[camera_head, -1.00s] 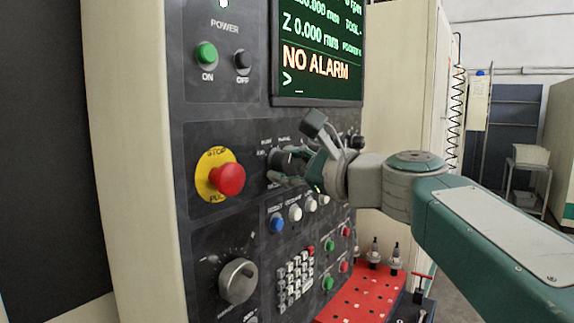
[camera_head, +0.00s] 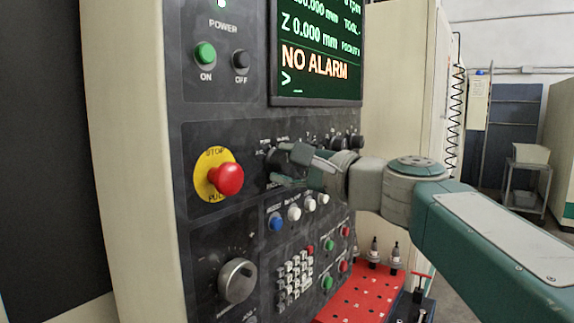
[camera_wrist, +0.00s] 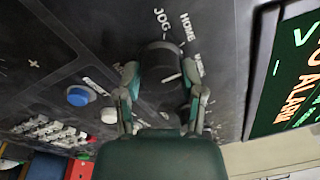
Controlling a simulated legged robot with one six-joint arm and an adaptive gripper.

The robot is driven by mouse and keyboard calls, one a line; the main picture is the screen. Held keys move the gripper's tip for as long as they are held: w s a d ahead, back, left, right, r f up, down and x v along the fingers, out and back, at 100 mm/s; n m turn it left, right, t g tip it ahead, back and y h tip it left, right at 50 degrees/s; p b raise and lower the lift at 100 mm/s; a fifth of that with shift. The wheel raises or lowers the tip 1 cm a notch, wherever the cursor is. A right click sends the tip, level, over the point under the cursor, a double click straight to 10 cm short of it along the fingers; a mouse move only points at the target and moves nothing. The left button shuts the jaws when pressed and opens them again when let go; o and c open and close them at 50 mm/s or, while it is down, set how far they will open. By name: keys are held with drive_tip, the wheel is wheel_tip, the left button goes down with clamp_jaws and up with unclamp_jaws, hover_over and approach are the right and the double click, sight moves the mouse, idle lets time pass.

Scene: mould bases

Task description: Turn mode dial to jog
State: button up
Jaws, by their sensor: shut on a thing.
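The mode dial (camera_wrist: 160,62) is a dark round knob on the control panel, seen in the wrist view between my two fingers. My gripper (camera_wrist: 158,80) is shut on it, one finger on each side. A short white line on the knob lies toward the right finger, not toward the JOG label (camera_wrist: 162,20). The HOME label (camera_wrist: 187,27) is just right of JOG, and a further label beside the right finger is hard to read. In the head view, my gripper (camera_head: 284,167) is against the panel, with the dial (camera_head: 274,160) partly hidden behind it.
The red emergency stop (camera_head: 227,178) on its yellow plate is left of my gripper. The blue button (camera_head: 276,222) and several white buttons are below. The screen (camera_head: 318,60) above reads NO ALARM. A red tool tray (camera_head: 362,300) is lower right.

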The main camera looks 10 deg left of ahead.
drive_tip(key=n, duration=0.5)
drive_tip(key=shift+n, duration=0.4)
drive_tip(key=n+g+y, duration=0.1)
drive_tip(key=n, duration=0.4)
drive_tip(key=shift+w+f, duration=0.1)
drive_tip(key=shift+n, duration=0.5)
drive_tip(key=o, duration=1)
drive_tip(key=shift+o, duration=0.6)
drive_tip(key=shift+a, duration=0.1)
